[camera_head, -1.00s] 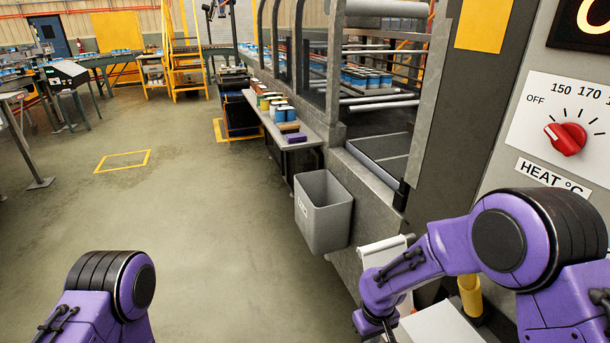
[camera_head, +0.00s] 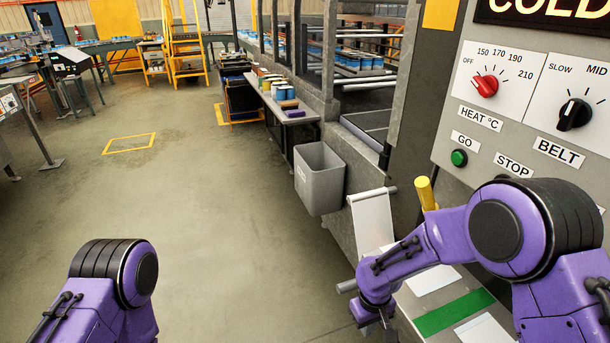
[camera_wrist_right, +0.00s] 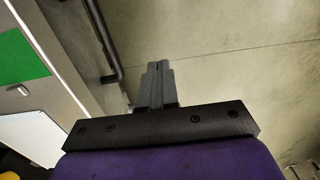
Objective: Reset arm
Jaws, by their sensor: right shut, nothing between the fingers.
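My right arm comes in from the lower right in the head view, bent down in front of the machine panel (camera_head: 448,95). Its gripper is mostly cut off by the lower edge of that view. In the right wrist view the right gripper (camera_wrist_right: 157,66) has its two fingers together, with nothing between them, over bare floor. My left arm shows only as a purple joint at the lower left of the head view; its gripper is out of view.
The panel has a red heat knob (camera_head: 485,86), black belt knob (camera_head: 574,114) and green button (camera_head: 459,158). A grey bin (camera_head: 319,178) hangs beside the machine. A yellow handle (camera_head: 427,193) stands near my right arm.

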